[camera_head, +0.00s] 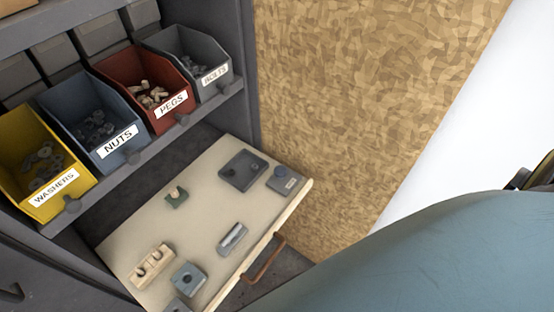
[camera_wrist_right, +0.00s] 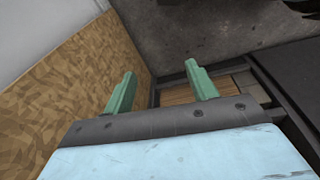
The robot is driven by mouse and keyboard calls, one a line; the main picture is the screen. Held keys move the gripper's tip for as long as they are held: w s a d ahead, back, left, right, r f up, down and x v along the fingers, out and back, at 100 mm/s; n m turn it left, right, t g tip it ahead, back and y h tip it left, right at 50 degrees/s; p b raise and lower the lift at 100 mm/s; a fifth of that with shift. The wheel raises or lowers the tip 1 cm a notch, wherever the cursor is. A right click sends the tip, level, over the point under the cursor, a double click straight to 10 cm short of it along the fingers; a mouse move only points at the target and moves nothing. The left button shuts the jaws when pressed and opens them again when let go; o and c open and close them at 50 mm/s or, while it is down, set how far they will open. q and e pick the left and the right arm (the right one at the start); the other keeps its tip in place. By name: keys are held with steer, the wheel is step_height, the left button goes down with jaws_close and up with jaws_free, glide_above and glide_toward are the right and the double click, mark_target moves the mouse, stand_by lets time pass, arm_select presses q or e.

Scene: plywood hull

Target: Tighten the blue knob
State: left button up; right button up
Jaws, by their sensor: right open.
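A small blue-grey block (camera_head: 284,180) with a rounded bluish top and a pale label sits at the right corner of the pull-out board (camera_head: 205,215). It is too small to tell for certain whether that top is the blue knob. Another blue-grey block (camera_head: 188,279) with a round feature on top sits near the board's front left. My right gripper (camera_wrist_right: 160,68) is open and empty in the right wrist view, its two green fingers apart. It is not visible in the head view, and neither block shows in the wrist view. My left gripper is in neither view.
A grey tray (camera_head: 242,171), a green piece (camera_head: 176,198), a grey bar (camera_head: 232,238) and a wooden holder (camera_head: 152,266) sit on the board. A brown handle (camera_head: 264,260) is at its front edge. Bins on a shelf include yellow WASHERS (camera_head: 45,205). A plywood wall (camera_head: 350,90) rises behind.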

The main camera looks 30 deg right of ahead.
steer(key=w+d+r, duration=0.2)
steer(key=w+r, duration=0.8)
step_height(320, 180, up, 28)
steer(key=n+g+p, duration=0.1)
steer(key=g+p, duration=0.1)
glide_above(281, 170)
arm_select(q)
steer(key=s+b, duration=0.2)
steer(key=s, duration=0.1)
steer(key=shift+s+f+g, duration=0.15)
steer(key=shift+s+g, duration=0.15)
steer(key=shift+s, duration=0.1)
arm_select(e)
step_height(281, 170, down, 13)
steer(key=shift+f, duration=0.1)
steer(key=c, duration=1)
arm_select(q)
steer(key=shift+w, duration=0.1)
